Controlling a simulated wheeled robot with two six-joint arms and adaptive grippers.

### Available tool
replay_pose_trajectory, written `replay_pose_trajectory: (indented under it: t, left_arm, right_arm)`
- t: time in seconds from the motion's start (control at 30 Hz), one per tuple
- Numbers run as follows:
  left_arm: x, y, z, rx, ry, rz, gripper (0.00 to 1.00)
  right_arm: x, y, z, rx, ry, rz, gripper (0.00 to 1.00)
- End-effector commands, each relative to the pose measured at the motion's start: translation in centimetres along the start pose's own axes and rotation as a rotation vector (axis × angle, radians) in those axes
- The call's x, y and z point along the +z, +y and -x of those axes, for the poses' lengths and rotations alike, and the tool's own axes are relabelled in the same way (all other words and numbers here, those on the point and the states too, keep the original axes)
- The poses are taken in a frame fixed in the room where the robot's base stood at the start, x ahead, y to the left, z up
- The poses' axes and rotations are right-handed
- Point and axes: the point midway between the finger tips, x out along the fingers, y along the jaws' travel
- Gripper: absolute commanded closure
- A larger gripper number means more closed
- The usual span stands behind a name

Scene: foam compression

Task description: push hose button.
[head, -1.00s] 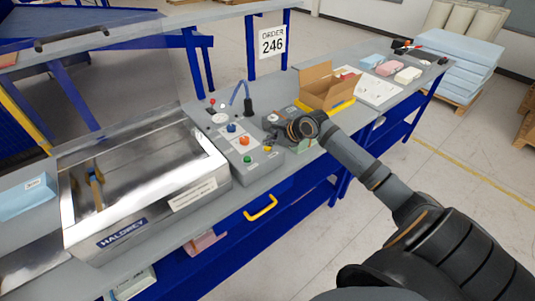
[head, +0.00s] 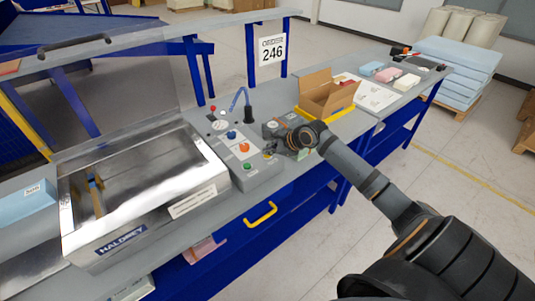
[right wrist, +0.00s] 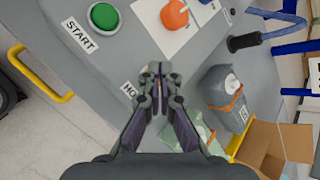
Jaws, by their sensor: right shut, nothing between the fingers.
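The grey control box (head: 228,138) stands on the bench with a green START button (head: 247,166), an orange button (head: 244,147) and a blue button (head: 231,134). In the right wrist view the green button (right wrist: 104,17) and orange button (right wrist: 174,14) are clear. A label starting "HO" (right wrist: 130,92) is partly covered by my right gripper (right wrist: 158,72). The hose button itself is hidden behind the fingers in that view. My right gripper (head: 274,149) is shut and empty, over the box's right side; I cannot tell whether it touches. My left gripper is out of view.
A blue hose (head: 236,98) rises behind the box. An open cardboard carton (head: 327,95) stands to the right, near my right arm. A steel HALDREY machine (head: 150,235) fills the bench at left. A yellow handle (head: 260,215) sits on the bench front.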

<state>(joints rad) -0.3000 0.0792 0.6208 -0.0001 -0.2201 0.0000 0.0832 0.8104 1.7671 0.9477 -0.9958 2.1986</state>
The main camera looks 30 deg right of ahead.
Motion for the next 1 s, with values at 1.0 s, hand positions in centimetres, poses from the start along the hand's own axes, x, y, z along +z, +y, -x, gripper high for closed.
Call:
replay_pose_trajectory:
  t: [1.0]
  left_arm:
    - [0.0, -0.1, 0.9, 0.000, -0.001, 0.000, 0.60]
  right_arm:
    - [-0.5, 0.5, -0.6, 0.001, 0.000, 0.000, 1.00]
